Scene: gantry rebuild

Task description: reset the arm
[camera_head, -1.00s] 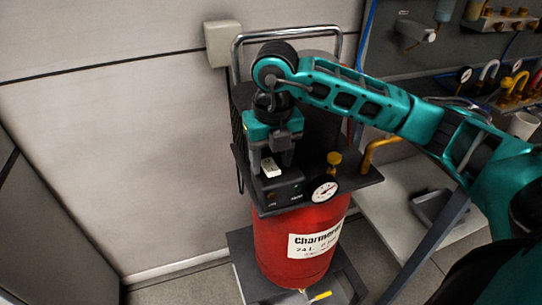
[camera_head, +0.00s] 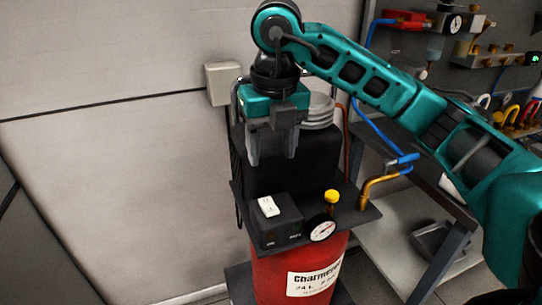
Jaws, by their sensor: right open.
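My right gripper (camera_head: 271,158) hangs fingers-down in the head view, at the end of my teal right arm. It is open and empty, with its fingers in front of the black upper part (camera_head: 310,165) of the red compressor (camera_head: 285,278). A dark box (camera_head: 276,226) with a small white switch (camera_head: 268,206) on top sits on the compressor's black plate, below the fingertips and apart from them. My left gripper is not in view.
A round gauge (camera_head: 322,230) and a yellow-topped knob (camera_head: 331,199) stand right of the box. A brass pipe (camera_head: 375,186) with a blue-handled valve (camera_head: 402,162) sits farther right. A grey wall box (camera_head: 222,83) is behind. Open floor and bare wall lie left.

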